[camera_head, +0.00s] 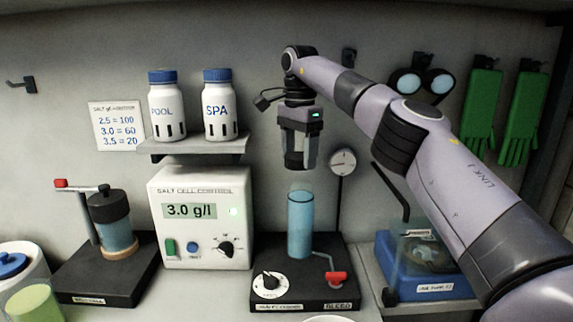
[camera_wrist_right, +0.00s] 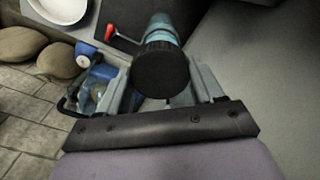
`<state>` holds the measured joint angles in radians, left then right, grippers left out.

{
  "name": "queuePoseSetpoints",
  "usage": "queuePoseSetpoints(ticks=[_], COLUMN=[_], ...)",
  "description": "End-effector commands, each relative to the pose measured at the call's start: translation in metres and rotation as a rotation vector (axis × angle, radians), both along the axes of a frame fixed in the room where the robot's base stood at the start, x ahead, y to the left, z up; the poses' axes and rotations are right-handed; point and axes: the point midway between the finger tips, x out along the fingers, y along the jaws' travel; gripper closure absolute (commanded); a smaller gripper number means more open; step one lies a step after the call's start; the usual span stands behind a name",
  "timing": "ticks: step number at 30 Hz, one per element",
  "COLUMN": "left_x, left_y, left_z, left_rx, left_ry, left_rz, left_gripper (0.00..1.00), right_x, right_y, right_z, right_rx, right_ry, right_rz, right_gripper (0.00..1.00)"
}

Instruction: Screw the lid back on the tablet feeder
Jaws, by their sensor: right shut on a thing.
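The tablet feeder is a clear blue upright cylinder (camera_head: 300,228) with an open top, on a black base (camera_head: 322,284) with a dial and a red-handled lever. My right gripper (camera_head: 297,160) points down above it, shut on a round black lid (camera_wrist_right: 160,71). In the head view the lid is mostly hidden between the fingers, and a small gap shows between the fingertips and the cylinder's rim. In the right wrist view the blue cylinder (camera_wrist_right: 161,27) shows partly behind the lid. My left gripper is not in view.
A round gauge (camera_head: 342,162) on a thin stem stands close behind the cylinder. A salt cell control box (camera_head: 202,217) and a shelf (camera_head: 195,147) with POOL and SPA bottles are to the left. A blue-based clear unit (camera_head: 425,280) is to the right, below my arm.

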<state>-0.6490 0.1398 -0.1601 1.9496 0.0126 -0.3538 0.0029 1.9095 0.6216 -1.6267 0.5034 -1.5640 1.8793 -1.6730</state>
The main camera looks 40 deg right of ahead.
Motion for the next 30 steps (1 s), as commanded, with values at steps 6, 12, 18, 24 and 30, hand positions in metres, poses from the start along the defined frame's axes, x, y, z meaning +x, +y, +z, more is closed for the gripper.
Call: queuePoseSetpoints(ticks=[6, 12, 18, 24, 30], left_x=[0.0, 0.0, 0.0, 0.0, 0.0], left_y=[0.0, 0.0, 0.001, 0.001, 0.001], left_z=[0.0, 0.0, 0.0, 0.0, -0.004], left_rx=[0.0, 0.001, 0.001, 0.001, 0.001], left_ry=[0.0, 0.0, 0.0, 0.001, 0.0], left_rz=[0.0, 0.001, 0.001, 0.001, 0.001], left_gripper=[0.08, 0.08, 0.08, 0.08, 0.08], right_x=[-0.001, -0.001, -0.001, -0.001, -0.001], right_y=[-0.007, -0.008, -0.009, -0.009, -0.008], right_z=[0.006, 0.0, -0.015, -0.031, -0.049], right_rx=[0.0, 0.0, 0.0, 0.0, 0.001], right_ry=[0.0, 0.001, 0.002, 0.002, 0.002], right_rz=[-0.007, -0.006, -0.006, -0.008, -0.007], right_gripper=[0.63, 0.63, 0.63, 0.63, 0.63])
